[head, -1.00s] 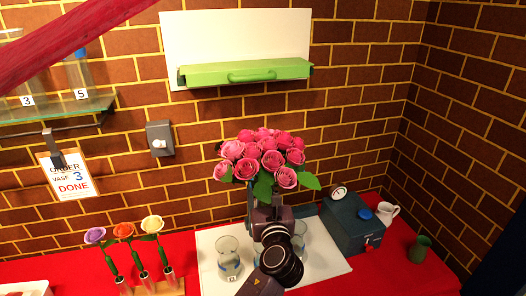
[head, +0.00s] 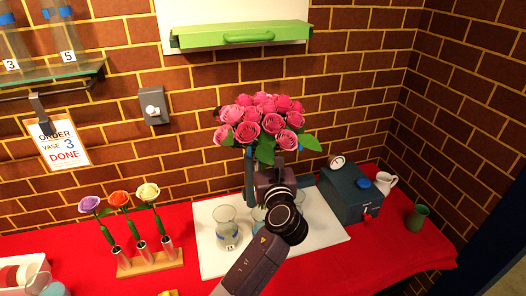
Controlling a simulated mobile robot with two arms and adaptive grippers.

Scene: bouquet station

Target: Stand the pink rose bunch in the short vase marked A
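The pink rose bunch (head: 262,122) is upright above the white mat (head: 215,262), with green leaves below its blooms. A short clear vase (head: 225,226) stands on the left of the mat, with a small label too small to read surely. Other glass vases stand behind my wrist, one showing on its right (head: 299,198); their labels are hidden. My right gripper is not in view.
A wooden stand (head: 150,262) holds purple, orange and white flowers at left. A dark blue box (head: 349,193), a white mug (head: 384,181) and a green cup (head: 417,216) are at right. A green-fronted panel (head: 235,34) and a glass shelf (head: 60,80) are on the wall.

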